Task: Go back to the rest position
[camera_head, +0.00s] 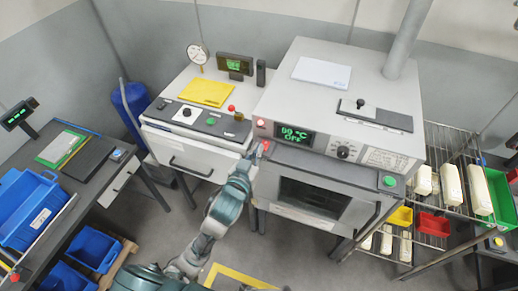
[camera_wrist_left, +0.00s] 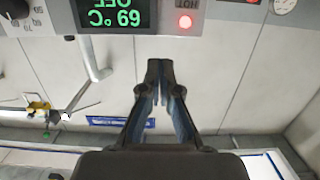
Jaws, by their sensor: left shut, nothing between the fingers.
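My left gripper (camera_head: 257,150) is at the front of the oven (camera_head: 345,62), close to the left end of its control panel. It is shut and empty. In the left wrist view its two dark fingers (camera_wrist_left: 160,66) come together at the tips. The oven's green display (camera_head: 294,135) reads a temperature and OFF. It also shows upside down in the left wrist view (camera_wrist_left: 113,15), near a lit red HOT lamp (camera_wrist_left: 185,21). I cannot tell whether the fingertips touch the oven. My right gripper is not in view.
A white cabinet (camera_head: 190,147) with a yellow sheet (camera_head: 206,92) stands left of the oven. A wire rack (camera_head: 440,160) with pale blocks is at the right. Blue bins (camera_head: 34,208) are at the left. Grey floor in front of the oven is mostly free.

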